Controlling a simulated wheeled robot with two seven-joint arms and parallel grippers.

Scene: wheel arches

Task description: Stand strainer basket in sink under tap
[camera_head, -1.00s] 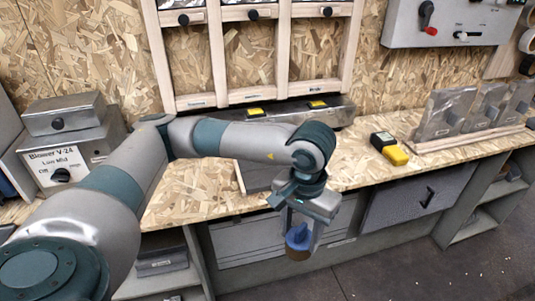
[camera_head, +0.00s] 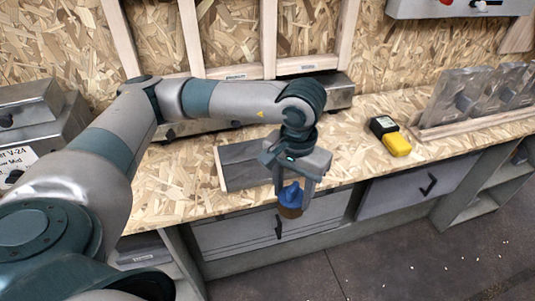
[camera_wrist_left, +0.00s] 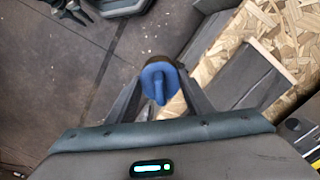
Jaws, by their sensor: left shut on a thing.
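My left gripper (camera_head: 291,204) is shut on a small blue knob-shaped piece (camera_head: 290,194) with a brown band at its lower end. It holds the piece off the bench, at the bench's front edge in the head view. In the left wrist view the blue piece (camera_wrist_left: 158,80) sits between the fingertips. I cannot tell whether it is the strainer basket. No sink or tap can be made out. My right gripper is not in view.
A grey flat-topped box or tray (camera_head: 236,173) lies on the chipboard bench (camera_head: 180,195) behind the gripper. A yellow and black device (camera_head: 397,144) and a rack of grey plates (camera_head: 465,125) stand to the right. Grey drawers (camera_head: 410,195) are below the bench.

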